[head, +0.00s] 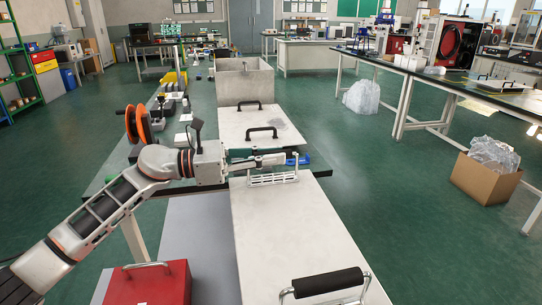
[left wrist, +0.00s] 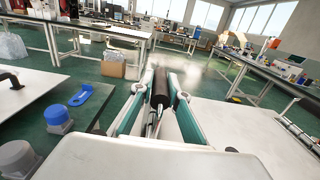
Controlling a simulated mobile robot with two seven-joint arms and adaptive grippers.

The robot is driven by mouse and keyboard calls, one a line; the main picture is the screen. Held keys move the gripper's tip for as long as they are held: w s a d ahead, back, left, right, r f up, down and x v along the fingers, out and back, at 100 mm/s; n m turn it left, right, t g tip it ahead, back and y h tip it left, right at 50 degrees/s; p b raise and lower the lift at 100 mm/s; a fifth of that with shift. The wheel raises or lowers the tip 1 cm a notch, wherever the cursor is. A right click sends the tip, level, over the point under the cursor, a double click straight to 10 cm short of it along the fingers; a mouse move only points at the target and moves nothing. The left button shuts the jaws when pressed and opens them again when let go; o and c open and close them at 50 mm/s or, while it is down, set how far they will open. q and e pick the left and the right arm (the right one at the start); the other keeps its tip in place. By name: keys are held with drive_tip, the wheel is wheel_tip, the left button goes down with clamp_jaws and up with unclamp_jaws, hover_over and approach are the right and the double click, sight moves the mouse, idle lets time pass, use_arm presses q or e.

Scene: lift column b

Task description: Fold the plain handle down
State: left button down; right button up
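My left gripper (head: 278,158) reaches in from the left over the far end of the near pale panel (head: 290,225). In the left wrist view its fingers (left wrist: 163,82) close in on both sides of a dark round bar with a shiny metal leg, seen almost end-on. I take this bar for the plain handle (left wrist: 160,90); in the head view the gripper mostly hides it. The contact is small in view. Another handle (head: 325,282), with a thick black grip on metal legs, stands at the panel's near end. My right gripper is not in view.
A farther panel (head: 240,122) carries black handles. A red box (head: 150,285) stands at lower left.

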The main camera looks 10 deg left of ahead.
use_arm(q)
drive_tip(key=shift+f, duration=0.1)
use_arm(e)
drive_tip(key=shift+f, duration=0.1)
use_arm(q)
drive_tip(key=shift+s+d+f+m, duration=0.1)
drive_tip(key=shift+s+m, duration=0.15)
drive_tip(key=shift+m, duration=0.25)
drive_tip(key=shift+s+d+f+m+b, duration=0.15)
drive_tip(key=shift+s+m+b, duration=0.15)
drive_tip(key=shift+m+b, duration=0.3)
drive_tip(key=shift+s+f+m+b, duration=0.15)
drive_tip(key=shift+s+m+b, duration=0.15)
drive_tip(key=shift+m, duration=0.5)
drive_tip(key=shift+s+d+f+m+b, duration=0.15)
drive_tip(key=shift+s+m+b, duration=0.2)
drive_tip(key=shift+m, duration=0.25)
drive_tip(key=shift+s+m, duration=0.2)
drive_tip(key=shift+m, duration=0.3)
drive_tip(key=shift+s+d+m+b, duration=0.1)
drive_tip(key=shift+s+m+b, duration=0.05)
drive_tip(key=shift+m+b, duration=0.25)
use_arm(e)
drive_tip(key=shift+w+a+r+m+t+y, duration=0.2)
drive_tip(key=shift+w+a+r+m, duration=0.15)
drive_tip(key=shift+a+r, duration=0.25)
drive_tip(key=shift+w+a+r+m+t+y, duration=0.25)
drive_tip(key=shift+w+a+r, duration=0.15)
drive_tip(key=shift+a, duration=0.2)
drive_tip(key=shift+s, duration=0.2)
